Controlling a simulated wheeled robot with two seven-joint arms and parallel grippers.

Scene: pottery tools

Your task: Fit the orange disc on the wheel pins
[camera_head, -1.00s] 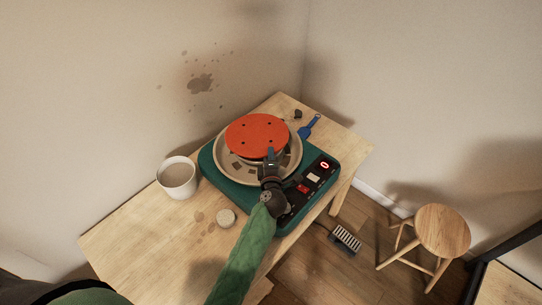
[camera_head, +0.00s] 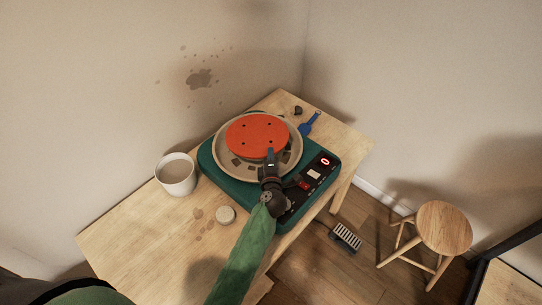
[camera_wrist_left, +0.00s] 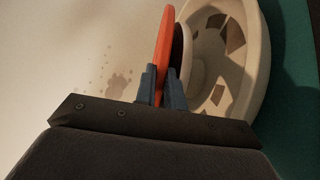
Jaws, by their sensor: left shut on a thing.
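The orange disc (camera_head: 257,134) is a flat round plate with several small dark holes, lying about level over the wheel of the teal pottery wheel (camera_head: 234,187). My left gripper (camera_head: 270,158) is shut on the disc's near edge. In the left wrist view the disc (camera_wrist_left: 164,52) stands edge-on between the two blue fingers of my left gripper (camera_wrist_left: 160,88). The dark wheel head (camera_wrist_left: 182,50) shows close beside the disc there. The pins are hidden under the disc, and I cannot tell whether they sit in its holes. My right gripper is not in view.
A beige splash pan (camera_head: 226,169) with brown patches rings the wheel. A stool (camera_head: 443,228) and a foot pedal (camera_head: 345,237) stand on the floor.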

